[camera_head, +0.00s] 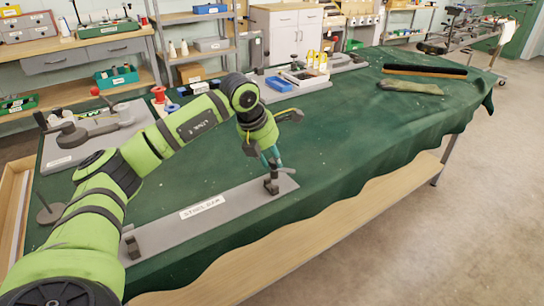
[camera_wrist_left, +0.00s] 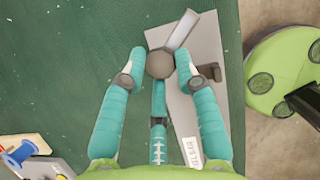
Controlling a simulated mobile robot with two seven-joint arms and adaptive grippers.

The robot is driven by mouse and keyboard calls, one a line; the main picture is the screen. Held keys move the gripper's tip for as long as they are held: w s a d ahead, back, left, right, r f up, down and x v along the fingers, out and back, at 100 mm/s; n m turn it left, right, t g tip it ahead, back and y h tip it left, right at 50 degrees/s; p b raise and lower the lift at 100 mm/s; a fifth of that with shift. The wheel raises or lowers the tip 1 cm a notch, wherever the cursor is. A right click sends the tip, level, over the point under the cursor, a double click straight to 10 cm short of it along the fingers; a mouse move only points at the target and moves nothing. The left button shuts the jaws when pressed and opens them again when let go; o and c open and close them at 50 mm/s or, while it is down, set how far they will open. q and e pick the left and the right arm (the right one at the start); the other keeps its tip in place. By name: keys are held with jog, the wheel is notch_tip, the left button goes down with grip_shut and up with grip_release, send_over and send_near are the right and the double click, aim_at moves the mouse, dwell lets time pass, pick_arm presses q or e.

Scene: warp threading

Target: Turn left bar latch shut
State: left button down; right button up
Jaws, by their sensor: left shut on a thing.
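A long grey bar plate (camera_head: 235,207) with a white label lies along the near edge of the green table. A dark latch (camera_head: 271,184) stands at its right end, and a dark block (camera_head: 132,247) sits at its left end. My left gripper (camera_head: 271,164) reaches down to the right-end latch. In the left wrist view, my teal fingers (camera_wrist_left: 163,66) are shut on the latch's round knob (camera_wrist_left: 159,64), whose lever (camera_wrist_left: 181,32) points up and right. A dark bracket (camera_wrist_left: 209,73) stands on the plate beside it. My right gripper is not in view.
A grey board (camera_head: 85,140) with a winding device is at the table's left. Spools (camera_head: 158,94), a blue tray (camera_head: 279,84) and a white-based device (camera_head: 305,80) stand at the back. A dark brush-like bar (camera_head: 425,71) lies far right. The table's middle right is clear.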

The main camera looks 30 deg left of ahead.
pick_arm(q)
jog(key=shift+f+m+h+p, duration=0.1)
jog(key=shift+m+h+p, duration=0.25)
jog(key=shift+m, duration=0.65)
jog(key=m, duration=0.2)
jog(key=m+g+h+p, duration=0.1)
jog(key=m, duration=0.1)
jog(key=shift+a+h+p, duration=0.1)
jog(key=shift+h+p, duration=0.15)
jog(key=shift+p, duration=0.05)
jog(key=shift+f+m+g+p, duration=0.1)
jog(key=shift+m+g+p, duration=0.25)
jog(key=shift+m, duration=0.65)
jog(key=shift+a, duration=0.1)
jog(key=shift+m+h, duration=0.3)
jog(key=shift+m, duration=0.1)
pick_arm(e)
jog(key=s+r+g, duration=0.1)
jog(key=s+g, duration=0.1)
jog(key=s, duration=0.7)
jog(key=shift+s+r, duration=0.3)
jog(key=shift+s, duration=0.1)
pick_arm(q)
jog(key=shift+f+g, duration=0.1)
jog(key=shift+g, duration=0.15)
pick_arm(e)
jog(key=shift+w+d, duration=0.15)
